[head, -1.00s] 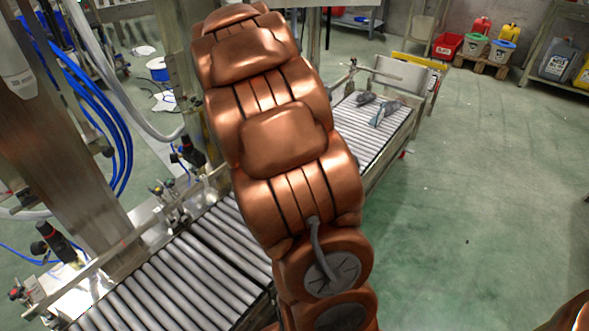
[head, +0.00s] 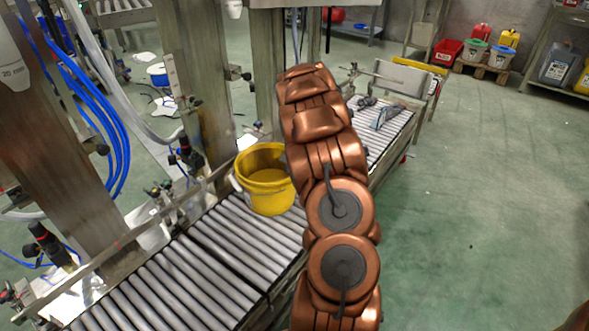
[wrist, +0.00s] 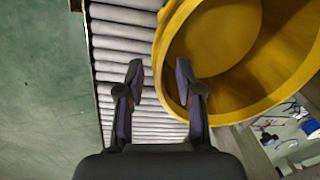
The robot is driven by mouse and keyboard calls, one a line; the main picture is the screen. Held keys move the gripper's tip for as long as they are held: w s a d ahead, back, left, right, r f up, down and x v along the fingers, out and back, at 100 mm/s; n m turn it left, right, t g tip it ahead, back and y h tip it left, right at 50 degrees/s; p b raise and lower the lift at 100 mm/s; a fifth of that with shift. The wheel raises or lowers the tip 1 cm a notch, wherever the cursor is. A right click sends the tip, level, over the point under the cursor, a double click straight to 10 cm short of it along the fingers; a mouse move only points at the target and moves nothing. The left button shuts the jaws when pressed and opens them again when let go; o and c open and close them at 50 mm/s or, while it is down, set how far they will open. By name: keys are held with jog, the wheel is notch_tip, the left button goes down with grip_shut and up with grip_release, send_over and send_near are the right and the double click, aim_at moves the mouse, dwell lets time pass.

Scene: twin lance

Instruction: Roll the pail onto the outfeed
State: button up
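The yellow pail (head: 262,192) stands upright, open at the top, on the roller conveyor (head: 190,275) in the head view, just left of my arm. In the wrist view the pail (wrist: 225,35) fills the upper right, its wide rim and inside showing. My gripper (wrist: 160,80) is open. Its left finger is over the rollers and its right finger overlaps the pail's near-left rim; I cannot tell whether it touches. The head view hides the gripper behind my arm. Which roller section is the outfeed is not marked.
A far roller section (head: 392,140) carries grey tools (head: 387,115). A metal guide rail (head: 120,245) runs along the conveyor's left side, beside steel posts and blue hoses (head: 105,110). Green floor (head: 480,200) to the right is clear.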

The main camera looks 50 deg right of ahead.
aim_at(293, 191)
jog(key=shift+w+a+f+b, duration=0.1)
jog(key=shift+f+b, duration=0.1)
jog(key=shift+f, duration=1.1)
jog(key=shift+w+f+b, duration=0.1)
jog(key=shift+f+b, duration=0.05)
jog(key=shift+f, duration=1.1)
jog(key=shift+w+a+f+b, duration=0.1)
jog(key=shift+f+b, duration=0.1)
jog(key=shift+f, duration=1.1)
grip_shut()
jog(key=shift+r, duration=0.1)
